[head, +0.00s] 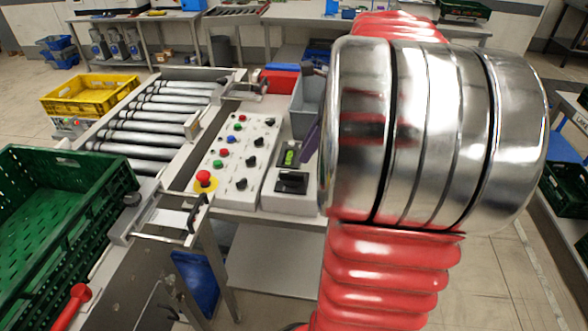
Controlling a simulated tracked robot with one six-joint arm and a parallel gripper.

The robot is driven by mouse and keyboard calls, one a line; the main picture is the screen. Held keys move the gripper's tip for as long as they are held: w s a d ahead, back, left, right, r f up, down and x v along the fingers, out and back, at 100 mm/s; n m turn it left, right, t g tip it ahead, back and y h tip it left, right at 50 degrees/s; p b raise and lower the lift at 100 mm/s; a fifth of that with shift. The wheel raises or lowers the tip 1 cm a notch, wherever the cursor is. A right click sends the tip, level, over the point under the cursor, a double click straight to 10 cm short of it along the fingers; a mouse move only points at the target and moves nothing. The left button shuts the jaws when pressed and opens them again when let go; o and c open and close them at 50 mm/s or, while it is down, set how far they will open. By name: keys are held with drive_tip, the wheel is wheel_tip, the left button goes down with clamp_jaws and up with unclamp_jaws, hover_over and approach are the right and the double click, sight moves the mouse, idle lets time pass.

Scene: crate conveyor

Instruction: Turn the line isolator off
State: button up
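The line isolator appears to be the black rotary switch (291,182) on the front of a light grey box, just right of the button panel. Its handle looks roughly crosswise, but its exact setting is too small to read. A green-lit indicator (290,157) sits just behind it on the same box. My arm, with a large silver joint and red ribbed sleeves, fills the right middle of the head view, right of the switch. My gripper does not show, so its distance from the switch cannot be told.
A roller conveyor (150,125), a yellow crate (90,95) and a green crate (60,210) stand left. A grey bin (305,100) and purple object (311,143) are partly behind my arm.

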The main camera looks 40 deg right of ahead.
sight(293, 173)
drive_tip(key=x, duration=0.8)
drive_tip(key=shift+w+a+f, duration=0.1)
drive_tip(key=shift+w+f, duration=0.05)
drive_tip(key=shift+f, duration=0.15)
drive_tip(key=shift+c, duration=0.6)
clamp_jaws()
drive_tip(key=shift+a, duration=0.2)
drive_tip(key=shift+d, duration=0.15)
